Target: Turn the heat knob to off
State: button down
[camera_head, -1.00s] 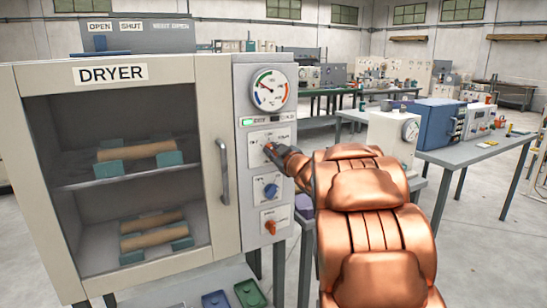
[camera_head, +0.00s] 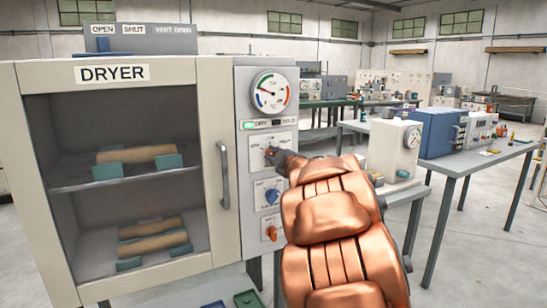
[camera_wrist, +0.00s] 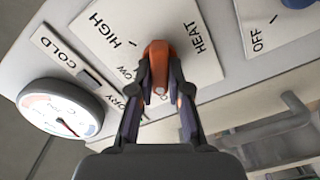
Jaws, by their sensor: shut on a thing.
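The dryer (camera_head: 127,60) stands on the left, with a control panel on its right side. The heat knob (camera_wrist: 157,50) is orange-red and sits on a white plate marked HIGH, LOW and HEAT in the wrist view. My gripper (camera_wrist: 158,80) has a dark finger on each side of this knob and is shut on it. In the head view my gripper (camera_head: 273,155) reaches the uppermost knob plate, and its fingers hide most of the knob. The knob's exact setting is hard to read; its OFF mark cannot be made out in the wrist view.
A round gauge (camera_head: 270,92) is above the plate. A blue knob (camera_head: 271,196) and an orange knob (camera_head: 271,233) are below it. The door handle (camera_head: 224,175) is just left of the panel. A table (camera_head: 475,158) with machines stands to the right.

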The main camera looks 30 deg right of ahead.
jog(key=c, duration=1.1)
grip_release()
jog(key=shift+s, duration=0.15)
jog(key=s, duration=0.7)
jog(key=s+a, duration=0.1)
jog(key=s, duration=0.3)
jog(key=shift+s, duration=0.35)
